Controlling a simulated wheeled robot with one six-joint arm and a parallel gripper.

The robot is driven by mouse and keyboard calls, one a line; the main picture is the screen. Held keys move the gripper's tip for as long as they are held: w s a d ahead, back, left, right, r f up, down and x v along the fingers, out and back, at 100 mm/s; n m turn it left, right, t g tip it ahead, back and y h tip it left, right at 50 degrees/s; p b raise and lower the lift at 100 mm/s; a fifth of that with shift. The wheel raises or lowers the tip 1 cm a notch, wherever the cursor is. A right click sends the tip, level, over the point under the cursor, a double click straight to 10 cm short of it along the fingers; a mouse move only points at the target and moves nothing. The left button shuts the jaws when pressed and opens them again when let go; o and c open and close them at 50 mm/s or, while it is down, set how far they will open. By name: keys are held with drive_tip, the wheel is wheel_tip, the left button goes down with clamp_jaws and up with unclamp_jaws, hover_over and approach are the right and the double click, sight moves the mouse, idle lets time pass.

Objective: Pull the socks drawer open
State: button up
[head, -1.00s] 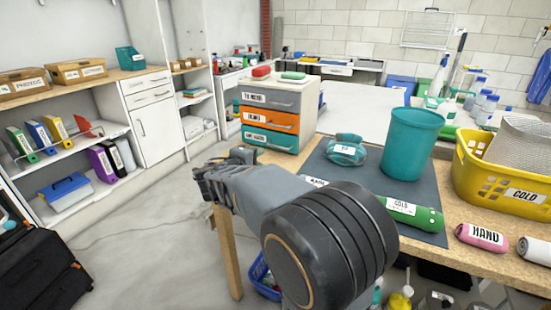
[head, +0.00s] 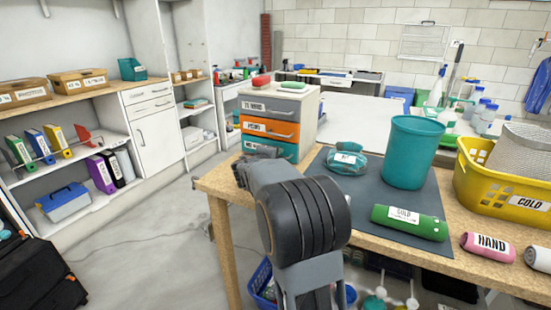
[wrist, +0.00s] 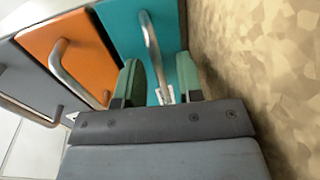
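The drawer unit (head: 307,110) stands on the back left of the wooden table, with a grey top drawer (head: 282,105), an orange middle drawer (head: 285,130) and a teal bottom drawer (head: 284,150). Each has a label and a metal bar handle; I cannot read which label says socks. All drawers look closed. My gripper (head: 258,153) is in front of the teal drawer and hides part of it. In the wrist view, my gripper (wrist: 160,78) is open, its green-padded fingers either side of the teal drawer's handle (wrist: 150,45), apparently not clamped on it.
Red and green items lie on top of the unit. A teal bundle (head: 346,159), a teal bin (head: 409,152) and a green roll (head: 409,222) are on the dark mat (head: 360,195). A yellow basket (head: 480,192) stands at right.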

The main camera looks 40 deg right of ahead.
clamp_jaws()
idle(0.3)
idle(0.3)
